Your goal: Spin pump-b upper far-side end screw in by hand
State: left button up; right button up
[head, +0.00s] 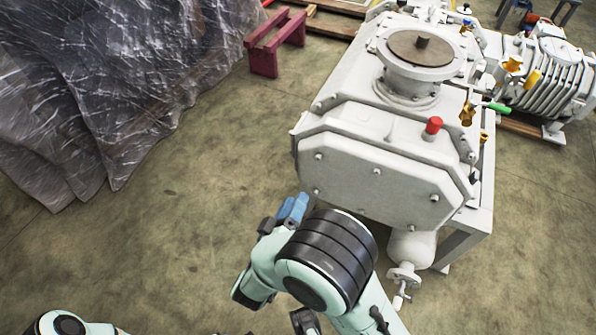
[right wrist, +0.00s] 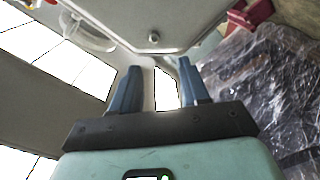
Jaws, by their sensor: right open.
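The white pump (head: 345,95) stands on a frame, its flat end cover (head: 375,195) facing me. Several small end screws show on the cover, one at the upper left (head: 318,157) and one near the middle (head: 376,171). I cannot tell which is the upper far-side one. My right gripper (head: 293,207) is by the lower left edge of the cover, its blue fingers partly hidden by my wrist. In the right wrist view its fingers (right wrist: 160,75) are apart with nothing between them. A screw head (right wrist: 154,38) shows beyond them on the pale cover. My left gripper is not visible.
A red plug (head: 433,125) and a round flange (head: 420,47) sit on top of the pump. A valve (head: 402,278) hangs below it. Plastic-wrapped goods (head: 110,80) stand at left, a maroon stand (head: 275,43) behind. The floor (head: 190,240) between is clear.

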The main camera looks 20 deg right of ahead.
jog(key=b, duration=0.2)
send_near(317, 159)
jog(key=x, duration=0.3)
jog(key=w+d+b, duration=0.1)
jog(key=w+d, duration=0.1)
jog(key=shift+w+d+f+h, duration=0.1)
jog(key=shift+w+d+h, duration=0.2)
jog(key=shift+d, duration=0.1)
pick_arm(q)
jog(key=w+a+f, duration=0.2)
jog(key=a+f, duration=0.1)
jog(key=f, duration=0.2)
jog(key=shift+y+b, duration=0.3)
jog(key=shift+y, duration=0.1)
pick_arm(e)
jog(key=shift+w+d, duration=0.35)
jog(key=shift+d, duration=0.1)
grip_shut()
